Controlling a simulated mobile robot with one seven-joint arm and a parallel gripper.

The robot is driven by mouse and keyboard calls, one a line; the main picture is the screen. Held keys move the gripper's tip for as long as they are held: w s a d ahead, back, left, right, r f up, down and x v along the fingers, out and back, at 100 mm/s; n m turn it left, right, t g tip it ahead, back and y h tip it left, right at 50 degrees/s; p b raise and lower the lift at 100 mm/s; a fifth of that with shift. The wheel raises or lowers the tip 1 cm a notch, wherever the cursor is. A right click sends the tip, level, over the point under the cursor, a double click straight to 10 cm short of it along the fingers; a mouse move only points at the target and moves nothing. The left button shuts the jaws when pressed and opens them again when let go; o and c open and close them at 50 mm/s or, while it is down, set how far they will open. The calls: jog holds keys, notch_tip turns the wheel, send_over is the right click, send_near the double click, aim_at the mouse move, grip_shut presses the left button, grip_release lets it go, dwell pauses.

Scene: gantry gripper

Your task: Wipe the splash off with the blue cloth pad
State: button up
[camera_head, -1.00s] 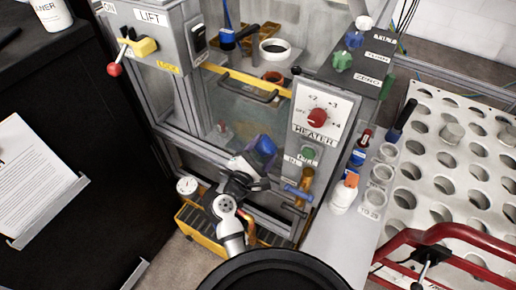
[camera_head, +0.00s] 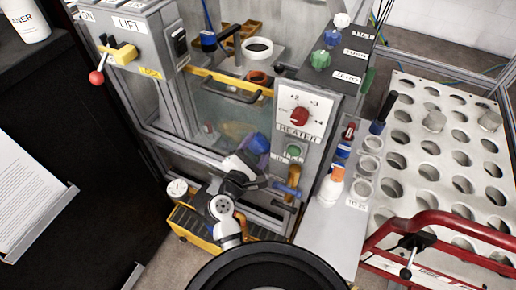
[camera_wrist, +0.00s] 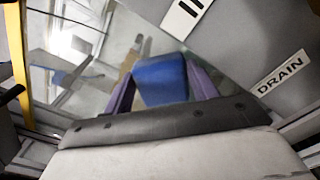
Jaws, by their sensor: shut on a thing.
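The blue cloth pad (camera_wrist: 160,80) is held between the two purple fingers of my gripper (camera_wrist: 161,92) in the wrist view. In the head view the pad (camera_head: 258,142) is in front of the clear pane (camera_head: 218,108), left of the heater panel. My gripper (camera_head: 252,152) is shut on it. A faint yellowish patch (camera_head: 235,130) shows on the pane just left of the pad; it may be the splash, but I cannot tell for sure. Whether the pad touches the pane cannot be told. The pane behind the pad shows reflections.
The heater panel (camera_head: 304,112) with a red knob stands right of the pane. A black handle (camera_head: 232,93) sits above the pad. A DRAIN label (camera_wrist: 279,73) is right of the pad. A yellow crate (camera_head: 190,226) and gauge (camera_head: 177,188) are below left. Bottles stand on the right ledge (camera_head: 322,225).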

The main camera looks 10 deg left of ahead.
jog(key=shift+w+a+b, duration=0.5)
jog(key=shift+w+a, duration=0.15)
jog(key=shift+a, duration=1.05)
jog(key=shift+w+a+b, duration=0.45)
jog(key=shift+w+a, duration=0.25)
jog(key=shift+a, duration=1.05)
jog(key=shift+w+a+b, duration=0.5)
jog(key=shift+w+a, duration=0.15)
jog(key=shift+a, duration=1.05)
jog(key=shift+w+a+b, duration=0.3)
jog(key=shift+a+b, duration=0.05)
jog(key=shift+a, duration=0.55)
jog(key=shift+w+a+b, duration=0.25)
jog(key=shift+a+b, duration=0.05)
jog(key=shift+a, duration=0.55)
jog(key=shift+a+r, duration=0.1)
